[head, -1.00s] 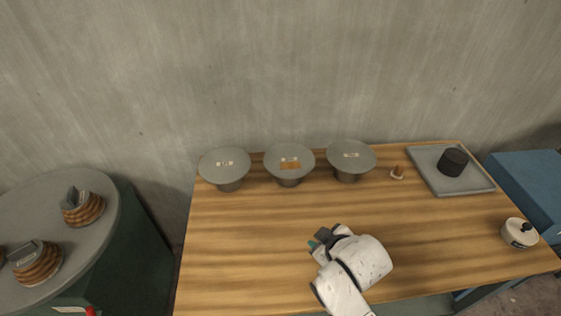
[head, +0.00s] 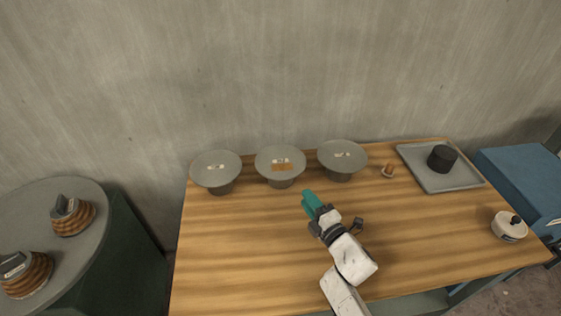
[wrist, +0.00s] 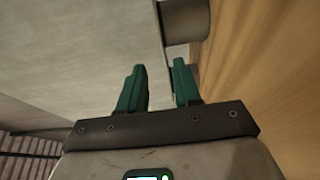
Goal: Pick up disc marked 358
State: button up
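Three grey discs on short stems stand in a row along the back of the wooden table: the left disc (head: 216,178), the middle disc (head: 268,163) and the right disc (head: 342,163). Each bears a small pale label; the middle one also has an orange-brown patch. The numbers are too small to read, so I cannot tell which is 358. My gripper (head: 310,201), with green fingers, is over the table in front of the gap between the middle and right discs, apart from them. In the wrist view my gripper (wrist: 159,75) has its fingers apart with nothing between them.
A grey tray (head: 466,181) with a black cylinder (head: 442,157) is at the back right. A small brown object (head: 388,171) stands between tray and discs. A white lidded pot (head: 508,229) is at the right. A round table (head: 85,247) with coiled brown objects stands left.

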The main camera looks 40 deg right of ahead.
aim_at(290, 178)
jog(key=x, duration=1)
jog(key=shift+w+a+f, duration=0.15)
jog(key=shift+w, duration=0.15)
grip_shut()
